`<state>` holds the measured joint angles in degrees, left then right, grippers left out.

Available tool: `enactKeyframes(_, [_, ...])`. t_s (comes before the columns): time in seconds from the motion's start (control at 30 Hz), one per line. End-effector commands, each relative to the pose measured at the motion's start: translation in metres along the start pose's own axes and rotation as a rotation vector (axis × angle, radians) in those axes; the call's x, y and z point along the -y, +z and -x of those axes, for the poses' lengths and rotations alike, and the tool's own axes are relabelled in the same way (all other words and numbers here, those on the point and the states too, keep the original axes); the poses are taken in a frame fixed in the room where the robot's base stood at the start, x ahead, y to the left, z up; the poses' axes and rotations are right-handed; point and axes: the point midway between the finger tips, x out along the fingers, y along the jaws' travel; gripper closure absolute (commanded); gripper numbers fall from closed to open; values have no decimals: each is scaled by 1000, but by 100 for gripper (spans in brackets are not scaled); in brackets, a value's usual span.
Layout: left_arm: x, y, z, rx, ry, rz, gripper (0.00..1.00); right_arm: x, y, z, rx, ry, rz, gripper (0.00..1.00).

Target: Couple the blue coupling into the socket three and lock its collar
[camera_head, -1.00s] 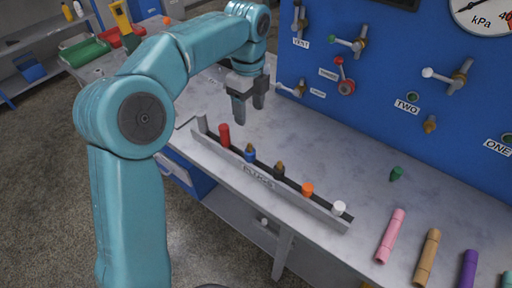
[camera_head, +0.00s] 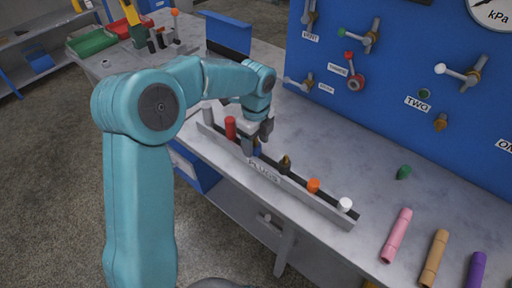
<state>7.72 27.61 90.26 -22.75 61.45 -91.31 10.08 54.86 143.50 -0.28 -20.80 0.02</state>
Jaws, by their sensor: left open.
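My left gripper (camera_head: 257,143) is open, pointing down at the rack labelled PLUGS (camera_head: 325,208). Its fingers are beside a small blue piece (camera_head: 257,151) in that rack, which they largely hide. I cannot tell whether they touch it. No hose with a blue coupling is clearly seen. The blue panel (camera_head: 400,60) carries fittings and valves; labels TWO and VENT are legible. A fitting with a red handle (camera_head: 355,80) has a label too small to read surely, so I cannot identify socket three. My right gripper is not in view.
The rack also holds red (camera_head: 230,128), dark brown (camera_head: 285,165), orange (camera_head: 313,185) and white (camera_head: 345,204) pieces. The bench middle is clear.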

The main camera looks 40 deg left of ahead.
Motion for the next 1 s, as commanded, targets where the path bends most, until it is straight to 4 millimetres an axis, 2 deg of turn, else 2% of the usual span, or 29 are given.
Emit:
enactKeyframes(0.13, [1, 0, -15, 1, -1, -1, 37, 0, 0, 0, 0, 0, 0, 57])
enactKeyframes(0.37, [1, 0, -17, 1, -2, 0, 37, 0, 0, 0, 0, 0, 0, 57])
enactKeyframes(0.57, [1, 0, -16, 1, -2, 0, 99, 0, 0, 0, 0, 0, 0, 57])
enactKeyframes(0.87, [2, 0, -15, 1, -3, 0, 100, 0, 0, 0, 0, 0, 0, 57])
enactKeyframes(1.0, [2, 1, -5, 2, -5, 1, 100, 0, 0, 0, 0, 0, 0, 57])
